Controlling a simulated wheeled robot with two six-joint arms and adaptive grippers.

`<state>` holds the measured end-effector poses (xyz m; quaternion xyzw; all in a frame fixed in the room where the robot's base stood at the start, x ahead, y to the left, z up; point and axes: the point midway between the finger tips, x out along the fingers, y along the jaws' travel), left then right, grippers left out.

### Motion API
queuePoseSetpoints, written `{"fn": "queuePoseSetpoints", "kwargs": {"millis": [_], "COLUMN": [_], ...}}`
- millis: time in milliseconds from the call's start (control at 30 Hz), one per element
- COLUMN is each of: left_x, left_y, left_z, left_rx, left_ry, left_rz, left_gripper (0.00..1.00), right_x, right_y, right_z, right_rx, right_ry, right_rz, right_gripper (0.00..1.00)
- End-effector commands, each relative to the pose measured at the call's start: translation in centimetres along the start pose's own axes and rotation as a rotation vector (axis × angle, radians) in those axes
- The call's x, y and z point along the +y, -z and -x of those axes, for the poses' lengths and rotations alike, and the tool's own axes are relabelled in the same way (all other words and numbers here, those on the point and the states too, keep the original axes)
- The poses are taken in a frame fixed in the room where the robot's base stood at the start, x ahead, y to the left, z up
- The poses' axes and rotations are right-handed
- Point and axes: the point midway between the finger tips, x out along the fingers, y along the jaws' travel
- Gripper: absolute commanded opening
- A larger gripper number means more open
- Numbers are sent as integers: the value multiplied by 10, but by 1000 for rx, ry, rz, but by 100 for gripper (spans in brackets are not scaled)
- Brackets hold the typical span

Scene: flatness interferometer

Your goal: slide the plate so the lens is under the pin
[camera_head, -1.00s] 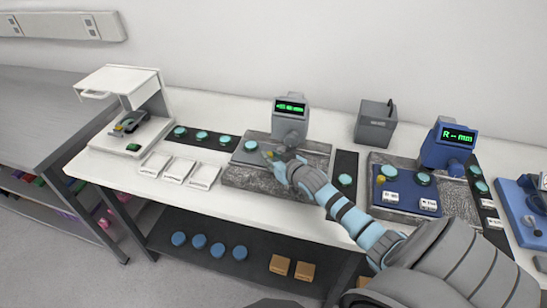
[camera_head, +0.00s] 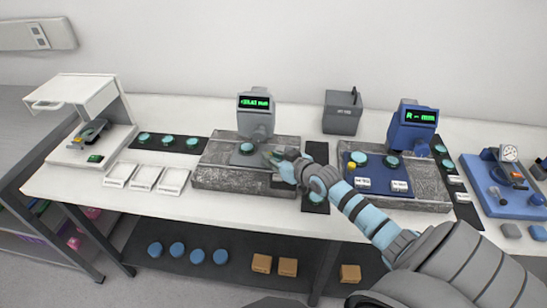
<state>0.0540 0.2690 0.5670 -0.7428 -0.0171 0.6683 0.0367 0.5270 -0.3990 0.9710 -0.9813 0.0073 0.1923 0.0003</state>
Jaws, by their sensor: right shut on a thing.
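The grey gauge (camera_head: 255,118) with a lit green display stands at the back of a granite base (camera_head: 225,177). A dark grey plate (camera_head: 236,158) lies on that base. A teal round lens (camera_head: 247,148) sits on the plate, just below the gauge head in the picture. The pin is too small to make out, so I cannot tell whether the lens is exactly under it. My right gripper (camera_head: 273,158) is shut at the plate's right part, just right of the lens; its fingers hide what they grip, apparently the plate's knob. My left gripper is out of view.
A blue gauge (camera_head: 412,128) with a blue plate (camera_head: 372,181) stands right. A grey box (camera_head: 342,112) stands behind. Teal discs lie on dark strips (camera_head: 160,143) left and under my right arm. White trays (camera_head: 146,178) lie front left, beside a white hooded device (camera_head: 90,128).

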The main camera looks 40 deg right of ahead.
Motion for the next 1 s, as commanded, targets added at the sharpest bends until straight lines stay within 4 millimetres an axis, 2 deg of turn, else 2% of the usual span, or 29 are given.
{"fn": "queuePoseSetpoints", "kwargs": {"millis": [200,467,500,600,867,1000], "left_x": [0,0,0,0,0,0], "left_y": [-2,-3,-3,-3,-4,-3], "left_z": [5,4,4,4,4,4], "left_rx": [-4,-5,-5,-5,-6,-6], "left_ry": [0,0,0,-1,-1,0], "left_rz": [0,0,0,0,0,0], "left_gripper": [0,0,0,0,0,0], "right_x": [13,16,16,15,14,15], "right_y": [-6,-7,-7,-7,-6,-6], "right_z": [13,15,15,15,14,26], "right_rx": [-8,-9,-9,-8,-6,-8], "right_ry": [-1,-6,-6,-5,-2,-4], "right_rz": [-4,-3,-3,-3,-3,2], "right_gripper": [0,0,25,39,39,39]}}
